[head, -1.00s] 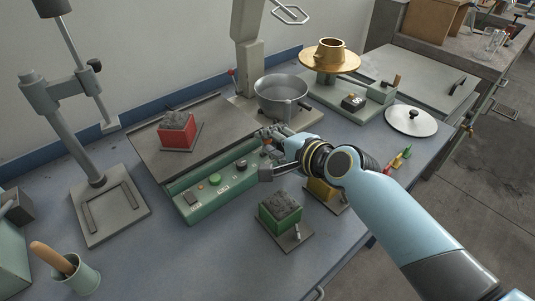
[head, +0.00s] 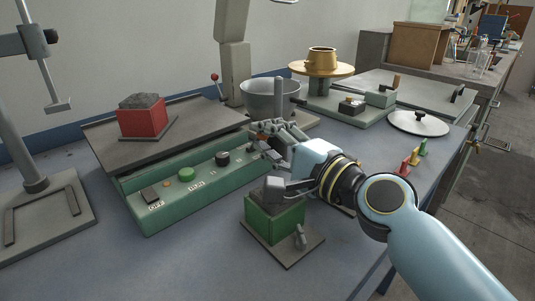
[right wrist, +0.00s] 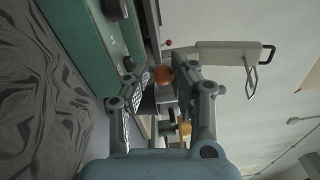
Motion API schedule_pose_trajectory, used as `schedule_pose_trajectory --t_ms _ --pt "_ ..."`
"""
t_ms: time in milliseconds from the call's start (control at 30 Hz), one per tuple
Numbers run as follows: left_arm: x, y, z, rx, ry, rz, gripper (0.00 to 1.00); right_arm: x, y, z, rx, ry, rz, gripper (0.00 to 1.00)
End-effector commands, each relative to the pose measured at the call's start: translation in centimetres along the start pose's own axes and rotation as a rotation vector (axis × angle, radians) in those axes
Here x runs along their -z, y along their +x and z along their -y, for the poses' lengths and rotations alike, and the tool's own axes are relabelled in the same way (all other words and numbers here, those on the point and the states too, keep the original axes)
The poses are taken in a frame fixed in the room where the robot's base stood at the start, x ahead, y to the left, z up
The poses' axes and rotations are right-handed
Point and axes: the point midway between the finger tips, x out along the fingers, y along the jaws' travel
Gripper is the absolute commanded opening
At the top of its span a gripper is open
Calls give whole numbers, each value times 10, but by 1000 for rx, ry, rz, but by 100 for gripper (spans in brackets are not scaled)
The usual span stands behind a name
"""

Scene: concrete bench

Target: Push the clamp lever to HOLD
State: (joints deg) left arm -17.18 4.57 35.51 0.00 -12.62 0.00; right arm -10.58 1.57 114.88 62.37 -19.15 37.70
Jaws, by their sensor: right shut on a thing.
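An orange-brown knob (head: 261,137), which I take to be the clamp lever's, shows between my right fingertips at the right end of the green console (head: 158,217). In the right wrist view the knob (right wrist: 163,74) sits between the two finger pads. My right gripper (head: 265,141) is shut on it. The lever's shaft is mostly hidden by the fingers. I cannot read any HOLD mark, nor tell which position the lever is in. My left gripper is out of view.
A red box of dark grit (head: 142,122) stands on the plate behind the console. A green box (head: 273,225) is in front, below my right wrist. A grey bowl (head: 256,97) stands close behind the gripper. A red-knobbed lever (head: 215,77) is farther back.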

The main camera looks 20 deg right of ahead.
Motion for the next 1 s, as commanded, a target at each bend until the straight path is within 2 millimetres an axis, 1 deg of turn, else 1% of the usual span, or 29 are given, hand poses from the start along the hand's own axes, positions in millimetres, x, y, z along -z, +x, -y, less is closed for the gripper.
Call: schedule_pose_trajectory --t_ms 33,500,533,700,733,1000 --pt "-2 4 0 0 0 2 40 0 -1 -8 -8 2 3 0" --pt "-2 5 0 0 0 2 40 -1 -1 -5 0 2 5 0" --pt "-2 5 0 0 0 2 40 -1 -1 -5 0 2 5 27" --pt "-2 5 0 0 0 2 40 0 -1 -4 3 2 4 49" --pt "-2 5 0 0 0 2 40 0 -1 -3 3 2 4 52" --pt "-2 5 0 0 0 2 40 0 -1 -2 6 2 3 52"
